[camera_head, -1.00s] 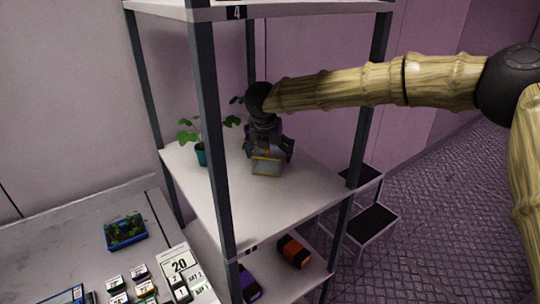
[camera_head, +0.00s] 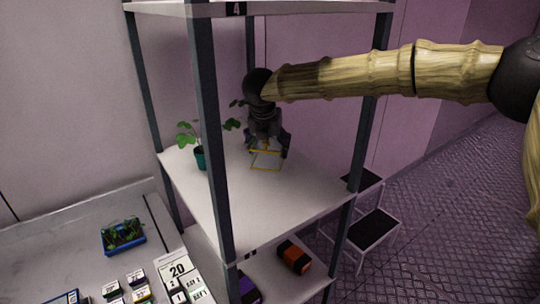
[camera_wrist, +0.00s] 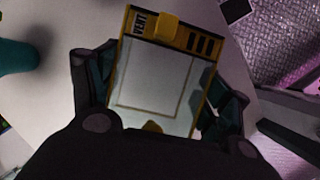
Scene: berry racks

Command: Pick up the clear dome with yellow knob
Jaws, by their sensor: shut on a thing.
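The clear dome (camera_head: 266,161) is a boxy transparent cover with yellow edges, on or just above the middle shelf; I cannot tell whether it touches. In the wrist view the dome (camera_wrist: 155,80) shows a yellow strip marked "VENT" with dark slots and a yellow tab. A yellow piece at its near side, possibly the knob, is partly hidden by my gripper. My gripper (camera_head: 266,145) reaches down from above and is shut on the dome. In the wrist view my gripper (camera_wrist: 160,100) has a finger on either side of it.
A potted seedling (camera_head: 200,157) stands left of the dome on the white shelf (camera_head: 235,205). Dark rack posts (camera_head: 213,150) stand close by. An orange-and-black item (camera_head: 294,256) lies below. A step stool (camera_head: 372,228) is at right. A table with a blue tray (camera_head: 123,236) is at left.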

